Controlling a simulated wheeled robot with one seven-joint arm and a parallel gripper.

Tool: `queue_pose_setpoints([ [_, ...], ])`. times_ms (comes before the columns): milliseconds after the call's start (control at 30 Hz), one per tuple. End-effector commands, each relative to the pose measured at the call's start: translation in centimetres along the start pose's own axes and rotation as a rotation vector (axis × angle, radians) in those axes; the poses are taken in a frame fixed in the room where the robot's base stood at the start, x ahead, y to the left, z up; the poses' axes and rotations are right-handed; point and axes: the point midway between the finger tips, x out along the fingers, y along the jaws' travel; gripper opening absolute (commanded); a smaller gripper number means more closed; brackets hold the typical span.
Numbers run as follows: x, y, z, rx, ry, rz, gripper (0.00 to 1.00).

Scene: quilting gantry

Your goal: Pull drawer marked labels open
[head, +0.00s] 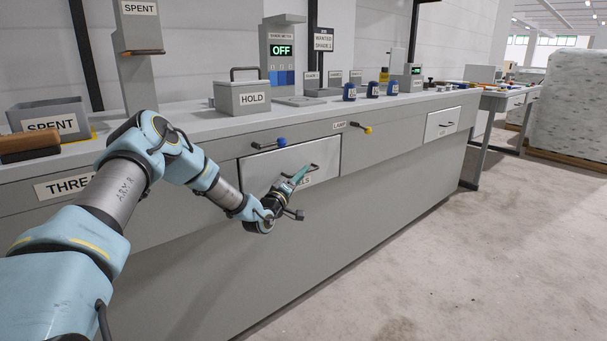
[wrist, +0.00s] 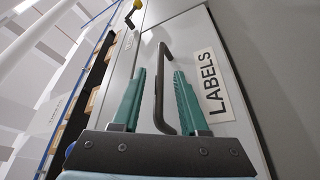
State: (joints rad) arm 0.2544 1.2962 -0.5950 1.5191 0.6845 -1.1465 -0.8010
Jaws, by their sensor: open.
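The labels drawer (head: 262,172) has a pale front in the grey bench and looks closed. My arm and gripper hide much of its sign in the head view; the wrist view shows the LABELS sign (wrist: 210,82) clearly. The drawer's dark bar handle (wrist: 161,88) shows there between my gripper's two green fingers. My gripper (wrist: 162,78) is open, one finger on each side of the bar, with gaps visible. In the head view my gripper (head: 300,175) is in front of the drawer; contact with the handle cannot be told.
Another drawer (head: 442,124) is to the right. The HOLD box (head: 242,98) and several blue jars stand on the bench top. The floor (head: 420,230) in front is clear.

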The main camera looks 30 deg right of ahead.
Motion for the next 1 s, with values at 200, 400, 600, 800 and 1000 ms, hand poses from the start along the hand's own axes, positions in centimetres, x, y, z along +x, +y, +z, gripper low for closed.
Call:
queue_pose_setpoints([
  [200,1.8,0.0,0.0,0.001,0.001,0.000,0.43],
  [400,2.0,0.0,0.0,0.000,0.000,0.000,0.43],
  [600,2.0,0.0,0.0,0.000,0.000,0.000,0.32],
  [800,1.9,0.0,0.0,0.000,0.000,0.000,0.10],
  [1000,1.9,0.0,0.0,0.000,0.000,0.000,0.00],
])
